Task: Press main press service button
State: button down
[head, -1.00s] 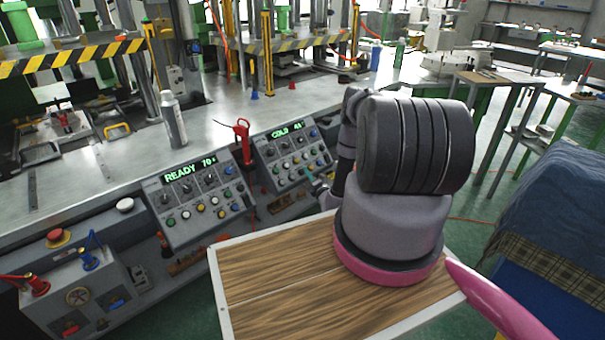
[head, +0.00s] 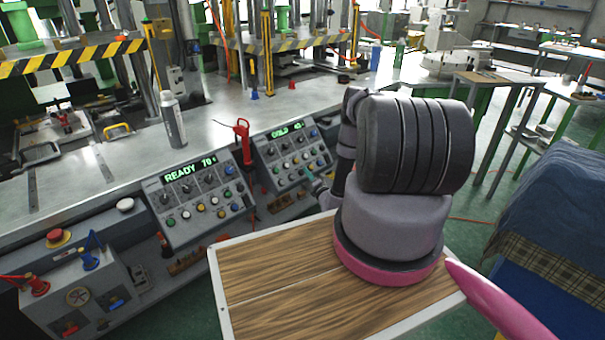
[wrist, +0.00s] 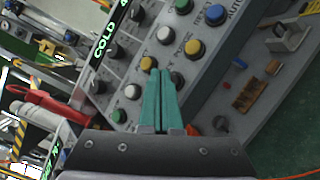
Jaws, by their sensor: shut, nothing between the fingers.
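Two sloped control panels stand at the bench front. The left panel (head: 190,195) has a green "READY" display, and the right panel (head: 292,160) has a "COLD" display. Both carry rows of knobs and coloured buttons. My gripper (wrist: 160,72) is shut and empty, its teal fingers over the COLD panel's buttons. The tips appear close to a yellow button (wrist: 147,63) and a white button (wrist: 163,35); contact cannot be told. A blue button (wrist: 215,14) and another yellow button (wrist: 192,47) are beyond. I cannot read a service label; the fingers hide part of the panel.
A red-handled tool (head: 241,140) stands between the panels. A grey bottle (head: 172,118) is on the metal bench. A blue-cloth-covered item (head: 560,210) stands at the right.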

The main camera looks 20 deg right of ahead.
jog(key=shift+w+f, duration=0.15)
jog(key=shift+w+a+f, duration=0.1)
jog(key=shift+w, duration=0.1)
